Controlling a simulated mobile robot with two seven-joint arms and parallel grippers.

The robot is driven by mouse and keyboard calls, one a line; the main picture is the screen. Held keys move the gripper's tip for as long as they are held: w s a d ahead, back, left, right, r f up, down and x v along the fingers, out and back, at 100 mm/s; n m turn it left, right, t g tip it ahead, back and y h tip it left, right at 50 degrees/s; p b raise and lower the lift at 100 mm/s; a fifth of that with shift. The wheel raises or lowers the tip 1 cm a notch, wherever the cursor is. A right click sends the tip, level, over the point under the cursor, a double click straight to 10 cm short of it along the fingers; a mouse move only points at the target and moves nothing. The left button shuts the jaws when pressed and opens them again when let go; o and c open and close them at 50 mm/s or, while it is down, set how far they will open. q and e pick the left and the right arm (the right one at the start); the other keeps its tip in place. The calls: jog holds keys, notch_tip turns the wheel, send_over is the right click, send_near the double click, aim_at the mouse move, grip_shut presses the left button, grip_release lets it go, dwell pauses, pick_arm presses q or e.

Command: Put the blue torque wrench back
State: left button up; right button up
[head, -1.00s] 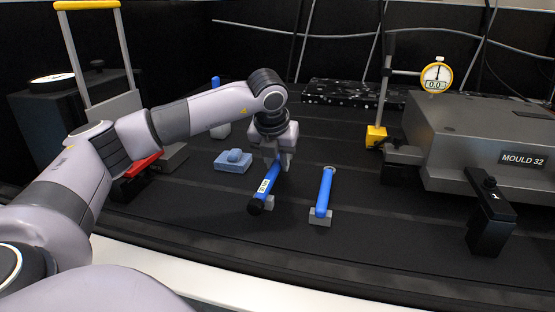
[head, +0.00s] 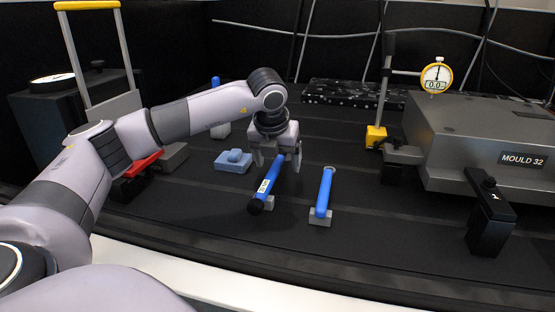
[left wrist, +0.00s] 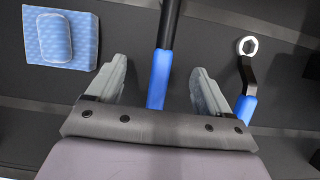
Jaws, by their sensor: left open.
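The blue torque wrench (head: 272,174), with a pale label and a black knob at its near end, lies with that end on a small grey block (head: 270,203). My left gripper (head: 278,163) is open above its far part. In the left wrist view the wrench's blue and black shaft (left wrist: 159,80) runs between the two spread fingers, with a gap on each side. The wrench's far end is hidden by the gripper in the head view. My right gripper is not in view.
A blue-handled ring spanner (head: 325,190) lies just right on another grey block (head: 320,218). A blue sponge-like block (head: 233,166) lies to the left. A dial gauge stand (head: 376,136) and the grey mould (head: 480,150) stand right. The dark mat in front is clear.

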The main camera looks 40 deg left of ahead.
pick_arm(q)
jog(key=shift+p+v, duration=1.55)
jog(key=shift+v, duration=1.35)
